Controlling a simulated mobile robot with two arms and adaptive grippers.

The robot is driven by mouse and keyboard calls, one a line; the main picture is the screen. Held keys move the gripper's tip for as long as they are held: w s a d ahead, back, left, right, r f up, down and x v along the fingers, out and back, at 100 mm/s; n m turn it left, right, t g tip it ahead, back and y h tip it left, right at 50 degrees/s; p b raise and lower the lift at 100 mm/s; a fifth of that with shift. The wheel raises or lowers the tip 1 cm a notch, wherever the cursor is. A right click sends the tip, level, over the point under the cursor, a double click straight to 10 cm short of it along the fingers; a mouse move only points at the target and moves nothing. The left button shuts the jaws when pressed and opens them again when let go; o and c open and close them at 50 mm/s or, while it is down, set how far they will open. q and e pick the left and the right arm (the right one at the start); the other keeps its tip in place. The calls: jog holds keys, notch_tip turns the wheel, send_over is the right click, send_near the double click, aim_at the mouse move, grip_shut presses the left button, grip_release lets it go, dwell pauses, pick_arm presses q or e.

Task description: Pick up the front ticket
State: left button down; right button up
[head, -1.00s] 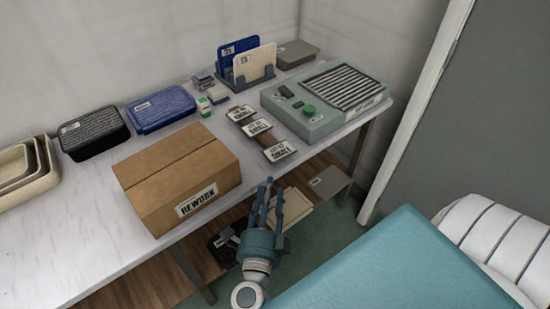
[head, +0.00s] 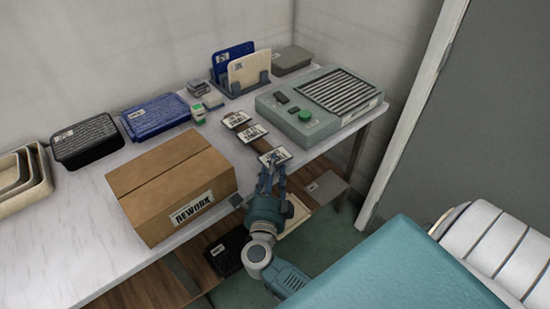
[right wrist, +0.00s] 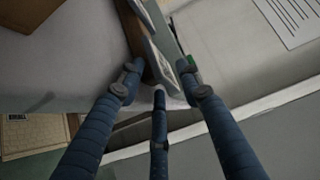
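Three white tickets with black print lie in a row on a brown strip on the table. The front ticket (head: 275,156) is nearest the table's front edge. The middle ticket (head: 254,133) and the back ticket (head: 236,119) lie behind it. My right gripper (head: 270,168) is at the front ticket, its fingers reaching up to and partly over it. In the right wrist view the fingers (right wrist: 160,72) are spread, with a ticket's edge (right wrist: 164,68) between them. I cannot tell whether they touch it. My left gripper is not in view.
A cardboard REWORK box (head: 172,186) stands left of the gripper. A grey-green machine (head: 268,104) with a green button and slatted top stands to the right of the tickets. Blue and black bins and a panel rack (head: 262,86) stand behind.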

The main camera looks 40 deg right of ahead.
grip_shut()
jog(key=shift+r, duration=0.1)
